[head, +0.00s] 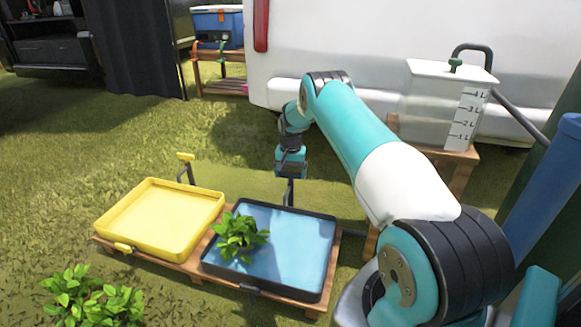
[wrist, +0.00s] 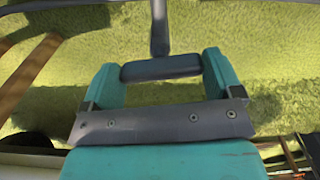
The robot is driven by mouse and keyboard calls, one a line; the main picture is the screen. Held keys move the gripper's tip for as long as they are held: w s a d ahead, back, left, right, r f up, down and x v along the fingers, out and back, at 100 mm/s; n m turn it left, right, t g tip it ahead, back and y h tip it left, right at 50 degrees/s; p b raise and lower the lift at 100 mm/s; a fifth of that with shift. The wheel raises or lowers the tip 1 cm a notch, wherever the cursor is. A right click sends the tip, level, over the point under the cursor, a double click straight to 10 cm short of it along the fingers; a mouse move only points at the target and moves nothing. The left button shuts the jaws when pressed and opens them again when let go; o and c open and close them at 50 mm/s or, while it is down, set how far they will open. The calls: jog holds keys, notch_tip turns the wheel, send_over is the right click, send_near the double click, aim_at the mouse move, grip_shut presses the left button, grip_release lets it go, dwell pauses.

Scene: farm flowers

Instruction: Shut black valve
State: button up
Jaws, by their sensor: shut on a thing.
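The black valve has a dark bar handle (wrist: 160,68) on a dark stem in the wrist view. In the head view its dark stem (head: 290,194) stands at the back edge of the black-rimmed tray (head: 325,262). My gripper (head: 291,174) points down over that back edge. In the wrist view its teal fingers (wrist: 160,72) are at the two ends of the bar, shut on it. The handle is mostly hidden by my gripper in the head view. The black tray holds blue water and a leafy green plant (head: 238,235).
A yellow tray (head: 160,215) with a yellow-handled valve (head: 185,157) stands to the left on the same wooden stand (head: 185,265). A clear tank (head: 440,105) stands at the back right by a white vehicle (head: 350,40). Leafy plants (head: 90,300) grow at front left. Open grass lies behind.

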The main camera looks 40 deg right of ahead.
aim_at(290, 172)
jog(key=shift+m+p, duration=0.5)
jog(key=shift+m, duration=0.3)
jog(key=o, duration=0.7)
jog(key=shift+o, duration=0.2)
jog(key=shift+r, duration=0.1)
notch_tip(290, 172, up, 17)
jog(key=p, duration=0.8)
jog(key=shift+r, duration=0.15)
